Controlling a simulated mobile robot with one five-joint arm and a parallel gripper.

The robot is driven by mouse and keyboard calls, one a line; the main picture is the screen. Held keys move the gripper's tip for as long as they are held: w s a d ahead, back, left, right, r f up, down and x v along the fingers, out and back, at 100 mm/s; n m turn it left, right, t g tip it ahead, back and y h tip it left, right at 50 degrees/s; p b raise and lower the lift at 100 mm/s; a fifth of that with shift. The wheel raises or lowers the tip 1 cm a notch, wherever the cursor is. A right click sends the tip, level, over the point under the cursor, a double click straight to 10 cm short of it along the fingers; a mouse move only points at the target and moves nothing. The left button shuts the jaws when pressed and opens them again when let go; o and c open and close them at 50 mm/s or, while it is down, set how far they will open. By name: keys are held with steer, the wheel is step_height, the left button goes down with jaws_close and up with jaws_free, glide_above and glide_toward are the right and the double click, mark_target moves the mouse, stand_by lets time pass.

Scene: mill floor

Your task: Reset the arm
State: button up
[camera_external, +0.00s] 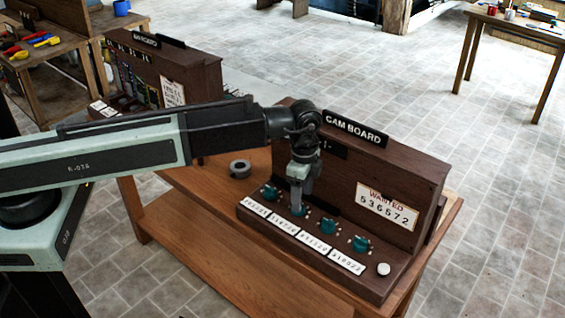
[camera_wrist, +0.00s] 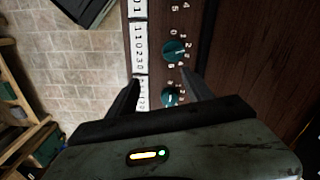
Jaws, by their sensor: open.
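My gripper (camera_external: 298,205) points down at the front ledge of the cam board (camera_external: 425,185), over the second teal knob from the left, which it partly hides. In the wrist view my open gripper (camera_wrist: 160,77) has its two dark fingers on either side of a teal knob (camera_wrist: 171,95). Whether they touch it I cannot tell. Another teal knob (camera_wrist: 175,50) lies beyond the fingertips. My arm reaches in from the left, stretched out over the table.
The cam board stands on a wooden table (camera_external: 190,190) with white number cards, a "WANTED 536572" card (camera_external: 387,207) and a white button (camera_external: 383,269). A grey ring (camera_external: 240,168) lies left of it. A similar board (camera_external: 175,70) stands behind. Open tiled floor lies right.

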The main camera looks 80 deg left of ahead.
steer(key=s+d+f+n+b, duration=0.2)
steer(key=s+d+n, duration=0.4)
steer(key=s+d, duration=0.6)
steer(key=shift+s+d+f, duration=0.2)
steer(key=shift+s+f, duration=0.15)
steer(key=shift+s, duration=0.15)
stand_by(2.0)
